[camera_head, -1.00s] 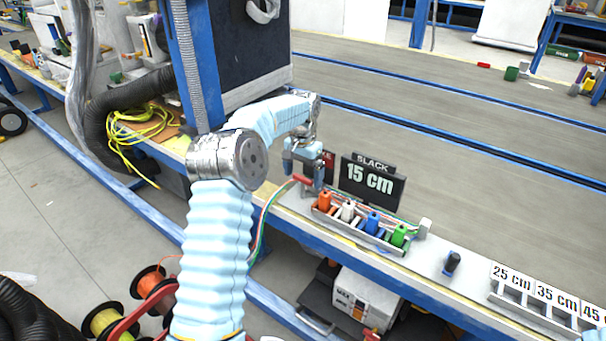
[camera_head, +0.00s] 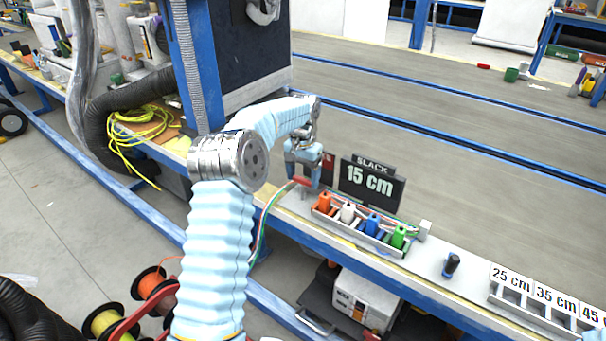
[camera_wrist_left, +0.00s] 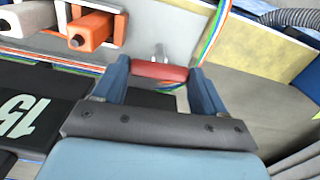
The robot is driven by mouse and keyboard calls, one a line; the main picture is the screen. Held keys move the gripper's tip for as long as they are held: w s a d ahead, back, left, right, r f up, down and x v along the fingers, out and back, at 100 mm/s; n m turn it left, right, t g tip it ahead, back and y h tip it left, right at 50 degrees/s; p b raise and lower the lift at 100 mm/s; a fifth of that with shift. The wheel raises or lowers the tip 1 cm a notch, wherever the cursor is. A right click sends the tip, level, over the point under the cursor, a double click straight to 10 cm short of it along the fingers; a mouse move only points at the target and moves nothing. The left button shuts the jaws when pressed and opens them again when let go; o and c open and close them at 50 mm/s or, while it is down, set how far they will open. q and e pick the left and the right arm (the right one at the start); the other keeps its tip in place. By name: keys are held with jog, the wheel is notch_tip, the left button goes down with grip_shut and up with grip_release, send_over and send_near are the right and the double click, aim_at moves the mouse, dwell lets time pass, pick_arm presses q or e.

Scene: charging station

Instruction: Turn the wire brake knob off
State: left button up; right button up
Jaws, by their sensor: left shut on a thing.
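The wire brake knob is a red bar-shaped handle (camera_head: 301,181) on a short metal post, at the left end of the row of coloured blocks on the bench. In the left wrist view the red handle (camera_wrist_left: 160,70) lies crosswise between the two blue fingers. My left gripper (camera_head: 303,179) is shut on it, one finger at each end; it also shows in the left wrist view (camera_wrist_left: 160,82). My right gripper is not in view.
A tray of orange (camera_head: 324,203), white, blue and green blocks stands right of the knob. A black "15 cm" sign (camera_head: 371,185) stands behind. Coloured wires (camera_head: 262,222) run past the knob. A small dark blue peg (camera_head: 451,265) stands further right on the bench.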

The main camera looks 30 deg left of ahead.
pick_arm(q)
jog(key=n+p, duration=0.1)
jog(key=n, duration=0.2)
jog(key=shift+r, duration=0.15)
jog(key=n, duration=0.2)
jog(key=shift+n, duration=0.4)
jog(key=n, duration=1.1)
jog(key=shift+a+n, duration=0.1)
jog(key=shift+n, duration=0.2)
jog(key=o, duration=1.1)
jog(key=shift+c, duration=0.2)
